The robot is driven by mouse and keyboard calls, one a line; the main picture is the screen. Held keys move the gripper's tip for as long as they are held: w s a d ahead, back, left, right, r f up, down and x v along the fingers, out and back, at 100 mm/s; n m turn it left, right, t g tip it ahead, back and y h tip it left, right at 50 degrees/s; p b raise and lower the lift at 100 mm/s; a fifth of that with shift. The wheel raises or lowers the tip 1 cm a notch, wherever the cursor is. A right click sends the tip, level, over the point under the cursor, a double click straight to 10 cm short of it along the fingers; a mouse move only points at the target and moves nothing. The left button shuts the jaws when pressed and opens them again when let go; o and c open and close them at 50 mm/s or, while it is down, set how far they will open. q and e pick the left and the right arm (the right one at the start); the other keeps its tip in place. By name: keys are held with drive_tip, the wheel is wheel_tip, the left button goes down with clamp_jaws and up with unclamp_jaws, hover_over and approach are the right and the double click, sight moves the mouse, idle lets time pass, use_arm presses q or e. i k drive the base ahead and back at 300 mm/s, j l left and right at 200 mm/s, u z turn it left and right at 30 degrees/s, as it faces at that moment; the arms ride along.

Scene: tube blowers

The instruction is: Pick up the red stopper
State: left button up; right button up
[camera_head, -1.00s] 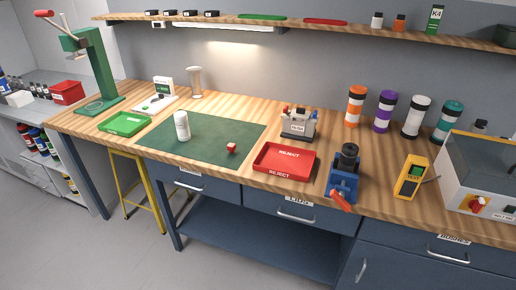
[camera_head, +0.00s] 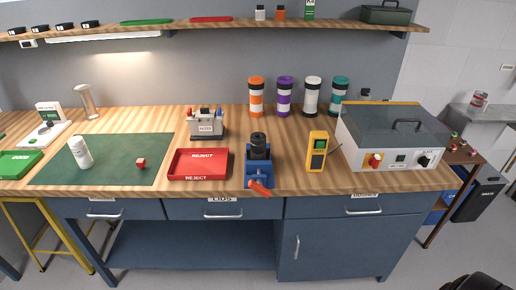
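A small red stopper (camera_head: 141,163), with some white showing on it, lies on the green mat (camera_head: 112,152) on the workbench, left of the red reject tray. A white cylindrical bottle (camera_head: 80,153) stands on the same mat, to the left of the stopper. Nothing covers the stopper.
The red reject tray (camera_head: 199,164) sits right of the mat. Behind it is a grey holder (camera_head: 206,127). A blue clamp with a red handle (camera_head: 259,163), a yellow tester (camera_head: 317,151) and a grey machine (camera_head: 392,140) stand farther right. Striped tubes stand behind.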

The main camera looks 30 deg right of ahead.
sight(141, 163)
drive_tip(key=i+j+z, duration=0.2)
drive_tip(key=i+j, duration=0.55)
drive_tip(key=i, duration=0.1)
